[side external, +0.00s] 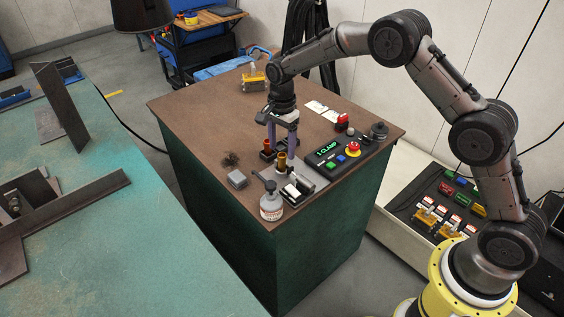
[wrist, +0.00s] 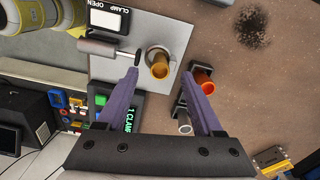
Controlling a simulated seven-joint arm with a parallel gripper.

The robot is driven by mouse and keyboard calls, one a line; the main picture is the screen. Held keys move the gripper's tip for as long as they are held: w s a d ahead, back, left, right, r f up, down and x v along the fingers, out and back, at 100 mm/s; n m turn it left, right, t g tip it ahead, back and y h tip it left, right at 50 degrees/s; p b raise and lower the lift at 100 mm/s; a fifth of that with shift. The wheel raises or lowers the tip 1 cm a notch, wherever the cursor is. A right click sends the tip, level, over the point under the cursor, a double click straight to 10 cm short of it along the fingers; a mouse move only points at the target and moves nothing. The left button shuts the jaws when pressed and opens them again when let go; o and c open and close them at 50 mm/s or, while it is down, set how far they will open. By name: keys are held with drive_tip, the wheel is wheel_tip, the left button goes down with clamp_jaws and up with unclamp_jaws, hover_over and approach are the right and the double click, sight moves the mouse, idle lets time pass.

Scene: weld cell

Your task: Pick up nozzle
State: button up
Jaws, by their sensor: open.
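A brass-coloured nozzle-like cup (side external: 281,161) stands upright on the grey clamp plate; it also shows in the wrist view (wrist: 160,68). A second, orange-copper cup (wrist: 204,82) sits in a dark holder (side external: 268,153) beside it, with a silver tube (wrist: 185,127) close by. I cannot tell which cup the task means. My gripper (side external: 282,147) points down above the brass cup, its two purple fingers apart and empty. In the wrist view the fingertips (wrist: 160,76) lie on either side of the brass cup. Whether they reach its height is unclear.
The clamp plate (wrist: 117,60) carries a toggle clamp. The brown bench top (side external: 200,120) is clear at the left.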

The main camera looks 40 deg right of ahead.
sight(282, 163)
drive_tip(key=shift+f, duration=1.15)
clamp_jaws()
